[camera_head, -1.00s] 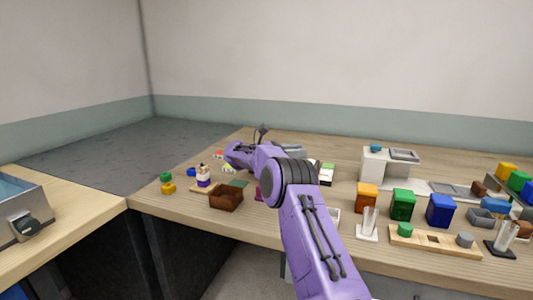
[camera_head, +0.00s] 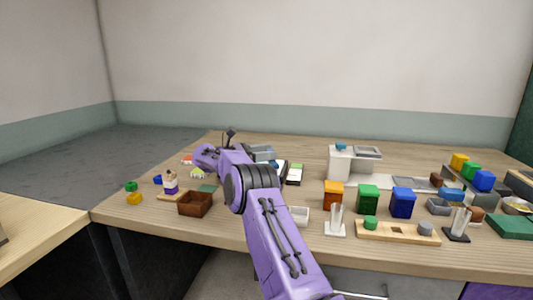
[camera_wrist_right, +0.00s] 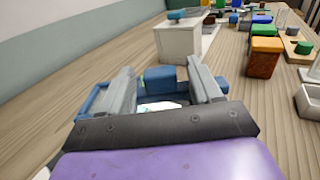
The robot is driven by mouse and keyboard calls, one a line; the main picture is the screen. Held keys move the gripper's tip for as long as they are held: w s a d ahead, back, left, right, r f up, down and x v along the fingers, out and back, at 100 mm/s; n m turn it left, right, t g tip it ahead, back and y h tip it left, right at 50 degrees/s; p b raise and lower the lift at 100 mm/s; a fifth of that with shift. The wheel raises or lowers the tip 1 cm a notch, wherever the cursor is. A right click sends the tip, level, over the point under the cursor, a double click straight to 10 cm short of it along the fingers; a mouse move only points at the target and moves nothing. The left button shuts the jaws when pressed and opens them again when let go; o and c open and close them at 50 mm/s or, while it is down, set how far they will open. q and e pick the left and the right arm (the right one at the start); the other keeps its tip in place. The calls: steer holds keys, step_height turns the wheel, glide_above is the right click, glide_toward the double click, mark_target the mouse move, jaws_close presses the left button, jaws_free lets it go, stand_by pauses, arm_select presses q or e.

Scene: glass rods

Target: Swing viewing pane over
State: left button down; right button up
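The stand also shows in the right wrist view (camera_wrist_right: 180,43). My right gripper (camera_wrist_right: 162,78) is open there, its two grey fingers apart. A blue and grey fixture (camera_wrist_right: 165,80) with a whitish patch lies beyond and between them; contact is unclear. My left gripper is not in view.
A brown box (camera_head: 195,204) stands near the front left edge. Orange (camera_head: 333,195), green (camera_head: 367,198) and blue (camera_head: 402,203) bins stand right of centre, behind a wooden strip (camera_head: 398,230) and a clear rod holder (camera_head: 335,222). The right end is crowded.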

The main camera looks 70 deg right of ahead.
steer(key=s+a+r+b, duration=0.1)
steer(key=s+a+r, duration=0.2)
steer(key=a+r, duration=0.3)
steer(key=s+a+r+b, duration=0.2)
steer(key=s+a+r, duration=0.1)
steer(key=a+r, duration=0.3)
steer(key=shift+a+r, duration=0.35)
steer(key=shift+r, duration=0.15)
steer(key=shift+w, duration=0.1)
